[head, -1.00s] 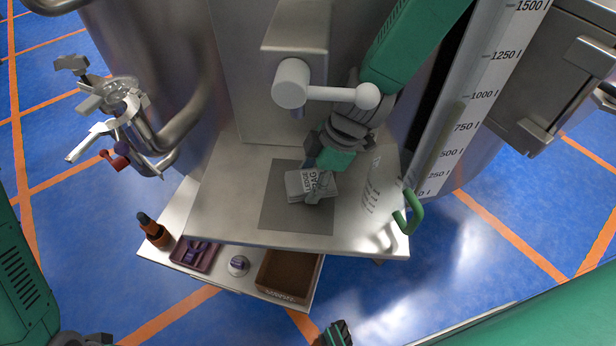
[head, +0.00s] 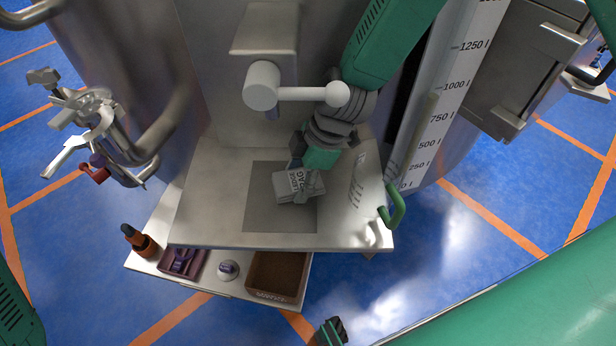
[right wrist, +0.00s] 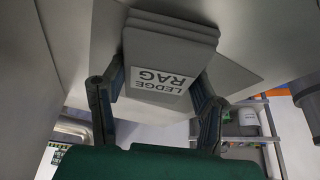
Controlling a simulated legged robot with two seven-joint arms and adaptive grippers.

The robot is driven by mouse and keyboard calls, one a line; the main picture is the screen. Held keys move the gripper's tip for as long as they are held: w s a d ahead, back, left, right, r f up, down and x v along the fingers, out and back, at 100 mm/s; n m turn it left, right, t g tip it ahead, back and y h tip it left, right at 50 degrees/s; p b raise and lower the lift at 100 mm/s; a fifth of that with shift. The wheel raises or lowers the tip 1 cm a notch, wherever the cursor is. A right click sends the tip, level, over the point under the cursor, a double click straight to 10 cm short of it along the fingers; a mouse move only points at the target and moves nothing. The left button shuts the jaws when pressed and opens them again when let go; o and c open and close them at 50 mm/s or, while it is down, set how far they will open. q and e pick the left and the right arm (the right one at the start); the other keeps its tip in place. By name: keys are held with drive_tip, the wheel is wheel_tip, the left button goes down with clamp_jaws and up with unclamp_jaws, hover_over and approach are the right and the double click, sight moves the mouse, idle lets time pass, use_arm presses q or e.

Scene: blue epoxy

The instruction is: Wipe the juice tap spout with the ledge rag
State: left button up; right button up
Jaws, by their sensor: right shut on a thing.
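The ledge rag (head: 284,189) is a folded grey stack with a white label. It lies at or close above a dark grey mat (head: 262,217) on the steel ledge; I cannot tell whether it touches. My right gripper (head: 306,187) reaches down from above and is shut on the rag. In the right wrist view the rag (right wrist: 172,42) sits between the two fingers, its label showing. The juice tap (head: 262,86) is a pale cylinder with a ball-ended lever, above the rag and to its left. Its short spout (head: 272,112) is partly hidden under it.
A lower shelf holds an orange-brown bottle (head: 140,241), a purple tray (head: 183,262), a small round white-and-purple item (head: 228,269) and a brown box (head: 278,275). A green handle (head: 396,206) sits at the ledge's right edge. A metal valve cluster (head: 88,125) juts out at left.

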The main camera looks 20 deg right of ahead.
sight(292, 180)
drive_tip(key=shift+w+a+f, duration=0.1)
drive_tip(key=shift+a+f, duration=0.1)
drive_tip(key=shift+a, duration=0.3)
drive_tip(key=shift+o, duration=0.2)
drive_tip(key=shift+a, duration=0.1)
drive_tip(key=r+p, duration=0.4)
drive_tip(key=r, duration=0.1)
drive_tip(key=shift+w+a+r, duration=0.1)
drive_tip(key=shift+w+a, duration=0.1)
drive_tip(key=shift+a, duration=0.2)
drive_tip(key=shift+c, duration=0.2)
drive_tip(key=shift+d+r+p, duration=0.35)
drive_tip(key=shift+r+p, duration=0.1)
drive_tip(key=shift+p, duration=0.15)
drive_tip(key=shift+d, duration=0.25)
drive_tip(key=shift+a, duration=0.1)
